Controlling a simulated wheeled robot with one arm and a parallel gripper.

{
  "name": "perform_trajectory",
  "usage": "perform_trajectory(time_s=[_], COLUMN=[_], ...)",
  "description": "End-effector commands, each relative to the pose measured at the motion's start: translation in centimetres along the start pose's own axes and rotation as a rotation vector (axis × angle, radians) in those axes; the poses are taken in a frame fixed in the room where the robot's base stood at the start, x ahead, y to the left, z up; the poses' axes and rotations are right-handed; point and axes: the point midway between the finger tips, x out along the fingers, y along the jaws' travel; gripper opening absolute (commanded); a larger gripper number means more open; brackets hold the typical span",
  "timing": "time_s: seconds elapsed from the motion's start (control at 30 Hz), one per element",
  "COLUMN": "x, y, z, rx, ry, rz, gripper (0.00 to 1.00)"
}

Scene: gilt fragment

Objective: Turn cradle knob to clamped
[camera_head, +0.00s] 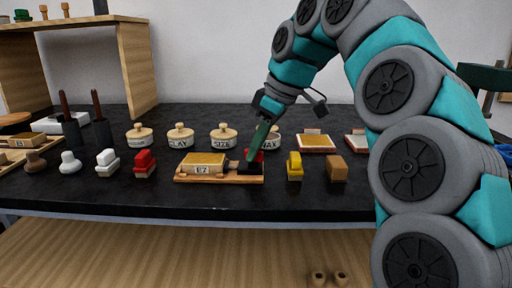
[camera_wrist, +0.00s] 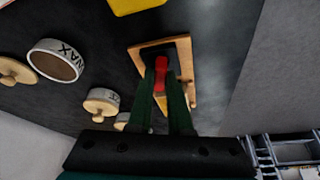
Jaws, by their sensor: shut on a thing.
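The wooden cradle (camera_head: 190,180) lies on the black bench top near its front edge. A gold-topped block marked 17 (camera_head: 203,164) sits on its left part. A red knob (camera_head: 257,155) is at the cradle's right end, partly hidden by my gripper (camera_head: 250,162), which reaches down onto it. In the wrist view, the fingers of my gripper (camera_wrist: 168,70) are on either side of the red knob (camera_wrist: 159,75) and shut on it, above the wooden end of the cradle (camera_wrist: 186,50). The knob's exact setting cannot be read.
Lidded pots, including CLAY (camera_head: 180,138) and SIZE (camera_head: 223,138), stand behind the cradle. A wooden shelf (camera_head: 138,65) rises at back left.

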Motion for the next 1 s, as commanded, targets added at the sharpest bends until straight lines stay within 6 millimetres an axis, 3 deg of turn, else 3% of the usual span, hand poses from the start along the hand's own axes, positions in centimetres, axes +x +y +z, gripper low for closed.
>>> perform_trajectory(time_s=[0.43,0.47,0.7,1.0], x=[0.02,0.01,0.0,-0.1], y=[0.03,0.03,0.04,-0.07], z=[0.03,0.03,0.01,0.02], rx=[-0.079,-0.078,-0.078,-0.078], ry=[0.0,0.0,0.0,0.001], rz=[-0.032,-0.032,-0.031,-0.031], gripper=[0.0,0.18,0.46,0.47])
